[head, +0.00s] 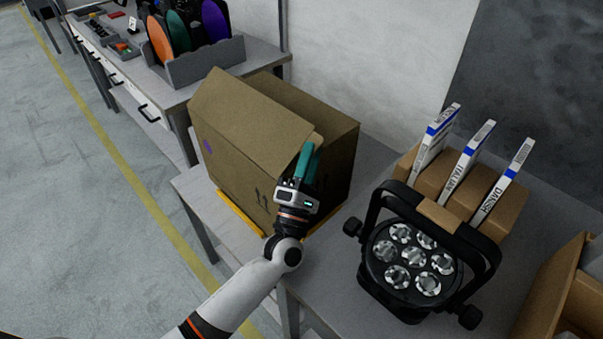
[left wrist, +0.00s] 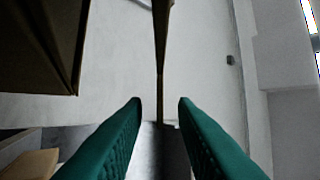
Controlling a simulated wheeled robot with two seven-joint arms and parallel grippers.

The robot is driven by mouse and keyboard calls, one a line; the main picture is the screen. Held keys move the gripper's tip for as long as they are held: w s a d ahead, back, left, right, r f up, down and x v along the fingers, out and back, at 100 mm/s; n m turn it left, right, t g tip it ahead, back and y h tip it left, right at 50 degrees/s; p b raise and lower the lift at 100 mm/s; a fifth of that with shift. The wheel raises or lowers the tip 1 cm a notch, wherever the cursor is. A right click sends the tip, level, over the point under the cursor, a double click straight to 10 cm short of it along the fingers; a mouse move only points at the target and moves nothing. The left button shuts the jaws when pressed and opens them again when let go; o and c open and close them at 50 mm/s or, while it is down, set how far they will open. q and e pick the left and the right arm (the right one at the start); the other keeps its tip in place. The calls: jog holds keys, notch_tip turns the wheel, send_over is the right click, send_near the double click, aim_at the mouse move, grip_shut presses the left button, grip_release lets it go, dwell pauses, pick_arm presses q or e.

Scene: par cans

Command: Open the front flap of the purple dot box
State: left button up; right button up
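The cardboard box (head: 235,178) with a purple dot (head: 208,147) on its side stands on the table. A large flap (head: 248,112) on its near side is raised and slants up to the left. My left gripper (head: 310,150) is at the right end of this flap, its teal fingers pointing up. In the left wrist view, the fingers (left wrist: 160,101) are apart, and a thin brown cardboard edge (left wrist: 160,60) shows edge-on between them, with a gap on each side. The box's inside is hidden. My right gripper is out of view.
A black stage light (head: 408,260) and brown boxes with white labelled booklets (head: 470,160) stand right of the box. An open carton (head: 565,300) is at the lower right. A bench with coloured discs (head: 180,35) is behind left. Yellow-edged matter (head: 240,213) lies under the box.

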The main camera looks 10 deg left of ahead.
pick_arm(q)
jog(key=s+a, duration=0.1)
jog(key=s, duration=1.1)
jog(key=shift+s+a+f+b, duration=0.2)
jog(key=shift+s+a+b, duration=0.05)
jog(key=shift+b, duration=0.1)
